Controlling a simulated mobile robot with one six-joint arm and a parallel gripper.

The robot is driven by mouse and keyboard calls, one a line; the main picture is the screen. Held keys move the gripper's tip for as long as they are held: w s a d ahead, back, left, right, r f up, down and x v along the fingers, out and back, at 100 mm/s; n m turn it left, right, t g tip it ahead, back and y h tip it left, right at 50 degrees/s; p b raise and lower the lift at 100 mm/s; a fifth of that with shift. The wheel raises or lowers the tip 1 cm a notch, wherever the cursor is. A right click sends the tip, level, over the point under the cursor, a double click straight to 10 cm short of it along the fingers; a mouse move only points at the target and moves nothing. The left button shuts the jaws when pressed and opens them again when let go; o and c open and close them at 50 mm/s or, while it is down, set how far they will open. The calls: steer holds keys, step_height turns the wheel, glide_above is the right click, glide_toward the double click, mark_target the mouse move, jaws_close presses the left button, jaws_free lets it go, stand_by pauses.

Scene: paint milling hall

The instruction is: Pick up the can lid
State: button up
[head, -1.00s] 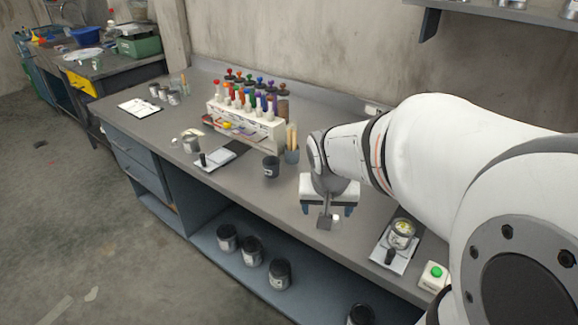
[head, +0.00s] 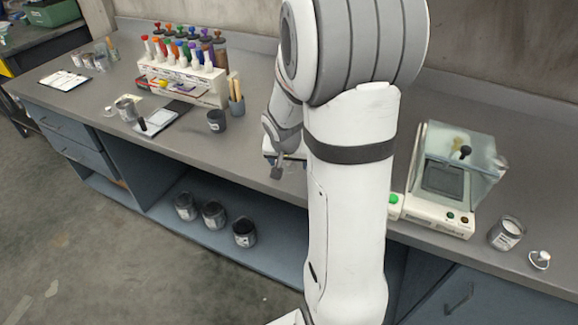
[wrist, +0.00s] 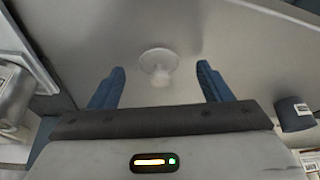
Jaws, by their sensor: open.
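A pale round can lid with a raised knob (wrist: 158,60) lies on the grey bench top in the wrist view, between and just beyond my fingertips. My gripper (wrist: 160,72) is open, with its two blue fingers on either side of the lid and apart from it. In the head view my gripper (head: 287,159) is over the bench, partly hidden behind my arm, and I cannot make out this lid there. Another small silver lid with a knob (head: 539,260) lies at the far right of the bench.
A dark cup (head: 216,120) and a brush holder (head: 237,107) stand left of my gripper. A glass-covered balance (head: 450,180) and an open can (head: 507,234) stand to the right. A bottle rack (head: 183,80) is at the back. Dark cans (head: 214,215) sit on the lower shelf.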

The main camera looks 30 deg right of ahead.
steer(key=shift+f, duration=0.25)
steer(key=shift+c, duration=0.4)
steer(key=c, duration=0.9)
steer(key=shift+r, duration=0.1)
steer(key=shift+c, duration=0.2)
